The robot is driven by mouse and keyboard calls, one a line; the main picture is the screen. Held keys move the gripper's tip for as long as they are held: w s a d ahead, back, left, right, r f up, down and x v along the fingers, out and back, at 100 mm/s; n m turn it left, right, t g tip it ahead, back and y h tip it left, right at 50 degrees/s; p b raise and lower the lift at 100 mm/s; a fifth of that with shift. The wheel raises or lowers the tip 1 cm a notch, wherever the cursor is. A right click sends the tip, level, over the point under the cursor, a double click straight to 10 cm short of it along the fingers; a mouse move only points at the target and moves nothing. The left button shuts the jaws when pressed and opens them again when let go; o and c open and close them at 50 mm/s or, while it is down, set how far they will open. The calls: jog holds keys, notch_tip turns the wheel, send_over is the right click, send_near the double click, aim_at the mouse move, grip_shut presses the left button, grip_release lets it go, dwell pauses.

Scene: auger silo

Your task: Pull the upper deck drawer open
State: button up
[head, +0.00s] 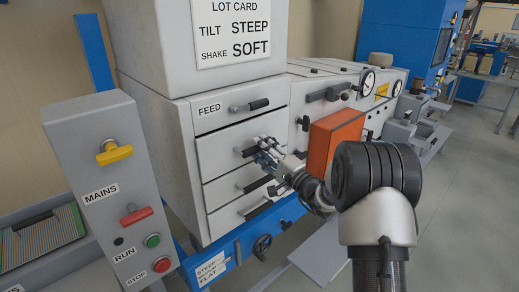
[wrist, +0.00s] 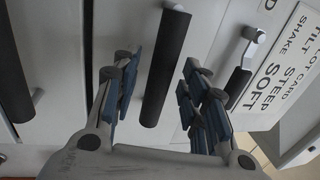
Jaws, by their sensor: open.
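The grey cabinet has stacked drawer fronts. The drawer (head: 216,155) just below the FEED panel (head: 213,116) looks closed and has a dark bar handle (head: 246,152). My gripper (head: 266,158) is at the right end of this handle in the head view. In the wrist view my gripper (wrist: 160,82) is open, with one blue-padded finger on each side of a dark handle (wrist: 166,70). Clear gaps show beside the bar, so the fingers do not appear to grip it. The FEED handle (wrist: 241,70) lies to the right there, and another drawer handle (wrist: 12,75) to the left.
Two lower drawer handles (head: 256,185) are below. An orange box (head: 335,138) stands close to my arm on the right. A blue rail (head: 225,262) with a black knob runs beneath the drawers. A grey control post (head: 100,185) stands at the left. Open floor (head: 460,200) lies right.

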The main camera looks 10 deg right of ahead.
jog(key=shift+w+a+r, duration=0.15)
jog(key=shift+w+a, duration=0.2)
jog(key=shift+w, duration=0.2)
jog(key=shift+c, duration=0.5)
grip_shut()
